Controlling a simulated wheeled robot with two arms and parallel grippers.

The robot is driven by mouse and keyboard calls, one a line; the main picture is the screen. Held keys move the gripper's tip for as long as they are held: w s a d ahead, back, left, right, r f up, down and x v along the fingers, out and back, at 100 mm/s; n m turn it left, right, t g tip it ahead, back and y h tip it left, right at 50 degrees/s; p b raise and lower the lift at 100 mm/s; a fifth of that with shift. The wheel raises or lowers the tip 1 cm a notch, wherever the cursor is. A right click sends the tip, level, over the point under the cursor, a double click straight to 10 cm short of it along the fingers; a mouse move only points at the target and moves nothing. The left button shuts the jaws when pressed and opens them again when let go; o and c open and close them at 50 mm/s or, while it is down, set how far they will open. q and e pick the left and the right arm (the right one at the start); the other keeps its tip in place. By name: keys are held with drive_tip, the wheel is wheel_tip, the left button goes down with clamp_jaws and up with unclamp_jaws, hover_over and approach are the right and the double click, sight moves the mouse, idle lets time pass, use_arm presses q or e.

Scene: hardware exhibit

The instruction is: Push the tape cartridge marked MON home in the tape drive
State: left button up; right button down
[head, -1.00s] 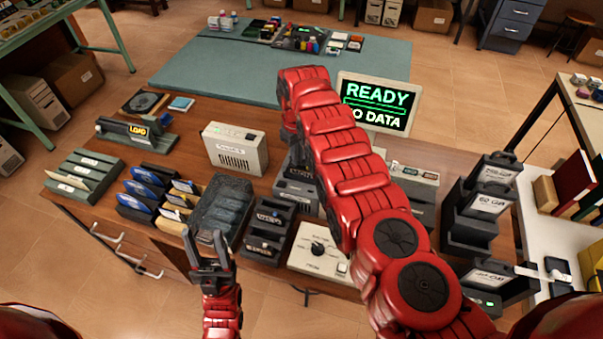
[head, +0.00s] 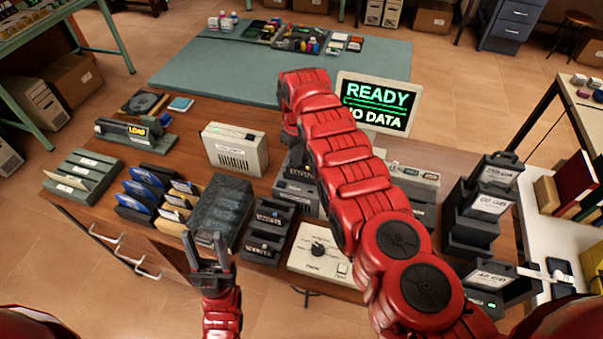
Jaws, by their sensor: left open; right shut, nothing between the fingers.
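A stack of grey units (head: 296,188) stands mid-bench, partly hidden by my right arm; it may hold the tape drive, but I cannot tell. Dark cartridges with small labels stand in a black rack (head: 268,232) in front of it. No label reading MON is legible, so I cannot pick out that cartridge. My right gripper (head: 289,141) points down behind and above the grey units; it is shut and empty, its fingertips mostly hidden by its wrist. My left gripper (head: 207,250) is open and empty at the bench's front edge, near a dark translucent box (head: 222,206).
A monitor (head: 379,103) reads READY and NO DATA. A beige box (head: 235,150), blue and yellow folders (head: 148,195) and a dial panel (head: 317,254) crowd the bench. Dark drive holders (head: 476,215) stand at right. The green mat (head: 215,70) has free room.

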drive_tip(key=shift+f+b, duration=1.05)
drive_tip(key=shift+f, duration=0.05)
idle(0.3)
wheel_tip(320, 180, up, 6)
drive_tip(key=p, duration=0.4)
drive_tip(key=shift+f+p, duration=0.1)
drive_tip(key=shift+p, duration=0.3)
drive_tip(key=shift+r+p, duration=0.3)
drive_tip(key=shift+r, duration=0.4)
drive_tip(key=shift+f, duration=0.1)
